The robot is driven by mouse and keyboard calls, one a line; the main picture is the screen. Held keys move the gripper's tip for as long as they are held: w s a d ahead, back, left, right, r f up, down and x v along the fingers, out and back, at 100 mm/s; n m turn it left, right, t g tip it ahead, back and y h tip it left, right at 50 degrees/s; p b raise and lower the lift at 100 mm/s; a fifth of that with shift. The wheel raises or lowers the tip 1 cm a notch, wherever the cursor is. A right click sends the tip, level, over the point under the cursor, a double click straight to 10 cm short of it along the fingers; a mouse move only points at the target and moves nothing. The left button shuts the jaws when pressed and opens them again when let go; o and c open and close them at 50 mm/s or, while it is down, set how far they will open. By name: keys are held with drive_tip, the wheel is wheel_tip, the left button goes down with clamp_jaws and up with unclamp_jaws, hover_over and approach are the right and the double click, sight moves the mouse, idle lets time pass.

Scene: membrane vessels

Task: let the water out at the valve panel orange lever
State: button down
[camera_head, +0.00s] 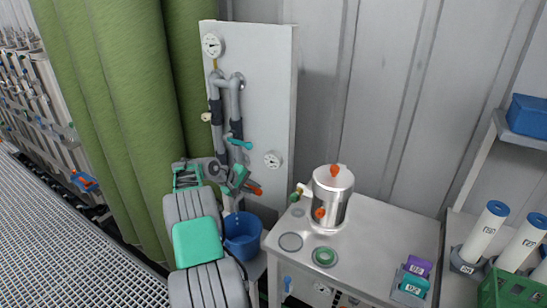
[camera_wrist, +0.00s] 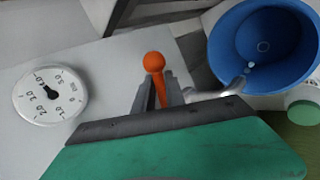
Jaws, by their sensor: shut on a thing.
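The orange lever (camera_head: 256,190) sticks out from the pipework on the light grey valve panel (camera_head: 261,100). In the wrist view its round orange knob (camera_wrist: 154,62) and stem stand between the two dark fingers of my gripper (camera_wrist: 160,92). The fingers are shut on the stem, with the knob showing beyond them. My gripper (camera_head: 246,181) is low in front of the panel in the head view. A blue bucket (camera_head: 243,246) stands below the lever; it also shows in the wrist view (camera_wrist: 226,50). A metal spout (camera_wrist: 232,88) reaches to the bucket's rim.
Gauges sit on the panel, one near the lever (camera_wrist: 50,95). A teal lever (camera_head: 238,141) is above my gripper. A metal table (camera_head: 385,235) with a steel vessel (camera_head: 331,195) stands to the right. Green curtains (camera_head: 125,110) hang at the left.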

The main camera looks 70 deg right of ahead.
drive_tip(key=shift+s+d+n+t+b, duration=0.25)
drive_tip(key=shift+d+n+t+b, duration=0.1)
drive_tip(key=shift+n+t+b, duration=0.3)
drive_tip(key=n+t, duration=0.1)
drive_tip(key=d+n+t+h, duration=0.1)
drive_tip(key=n, duration=0.1)
drive_tip(key=c, duration=1.5)
unclamp_jaws()
drive_tip(key=shift+s+d, duration=0.1)
drive_tip(key=shift+d, duration=0.1)
drive_tip(key=shift+o, duration=0.6)
drive_tip(key=shift+a, duration=0.1)
